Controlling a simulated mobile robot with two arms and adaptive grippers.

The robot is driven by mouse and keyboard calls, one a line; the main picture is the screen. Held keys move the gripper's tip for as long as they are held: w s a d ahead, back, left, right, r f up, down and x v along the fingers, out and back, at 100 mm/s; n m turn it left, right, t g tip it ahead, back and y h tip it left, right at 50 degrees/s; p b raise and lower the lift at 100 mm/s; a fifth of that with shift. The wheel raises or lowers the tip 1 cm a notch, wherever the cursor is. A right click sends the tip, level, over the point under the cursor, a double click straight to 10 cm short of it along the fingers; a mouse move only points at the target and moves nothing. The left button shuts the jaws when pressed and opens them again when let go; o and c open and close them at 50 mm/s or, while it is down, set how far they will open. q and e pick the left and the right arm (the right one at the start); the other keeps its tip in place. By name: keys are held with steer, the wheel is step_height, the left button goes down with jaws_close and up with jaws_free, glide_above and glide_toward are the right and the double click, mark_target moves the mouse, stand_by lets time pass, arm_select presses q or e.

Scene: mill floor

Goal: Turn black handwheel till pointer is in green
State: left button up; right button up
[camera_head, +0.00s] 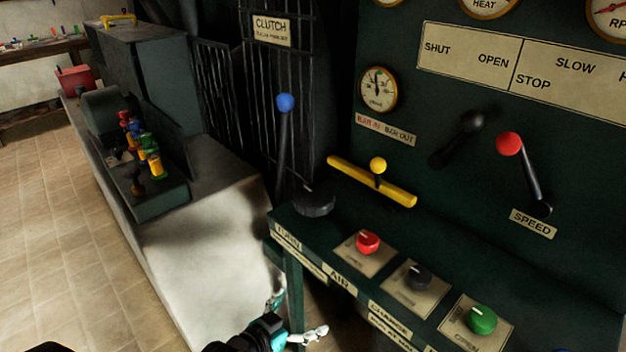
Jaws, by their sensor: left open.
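A black round knob (419,276) sits on a pale plate on the console ledge, between a red knob (367,242) and a green knob (481,320). It is the thing here most like a black handwheel; I cannot tell for sure. My left gripper (298,316) is at the bottom, in front of and below the ledge, left of the knobs. It is open, apart from the black knob. My right gripper is not in view.
A blue-topped clutch lever (285,140) rises from a dark round base. A yellow bar (372,182), a black lever (457,138) and a red-topped speed lever (524,172) are on the panel. A grey bench (205,245) with colored spools stands left; tiled floor (50,220) is clear.

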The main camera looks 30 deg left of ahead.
arm_select(q)
steer(key=w+a+r+n+t+y+p, duration=0.1)
steer(key=w+a+r+t+p, duration=0.2)
steer(key=r, duration=0.5)
steer(key=a+r+n+t+y+p, duration=0.15)
steer(key=a+r, duration=0.25)
steer(key=r, duration=0.4)
glide_toward(313, 195)
steer(key=shift+m+t, duration=0.35)
steer(key=w, duration=0.3)
steer(key=w+f, duration=0.1)
steer(key=w, duration=0.6)
steer(key=shift+a+f, duration=0.1)
steer(key=shift+f, duration=0.15)
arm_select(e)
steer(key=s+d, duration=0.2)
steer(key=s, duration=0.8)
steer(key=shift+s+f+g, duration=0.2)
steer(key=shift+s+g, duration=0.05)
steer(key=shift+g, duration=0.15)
arm_select(q)
steer(key=shift+c, duration=0.3)
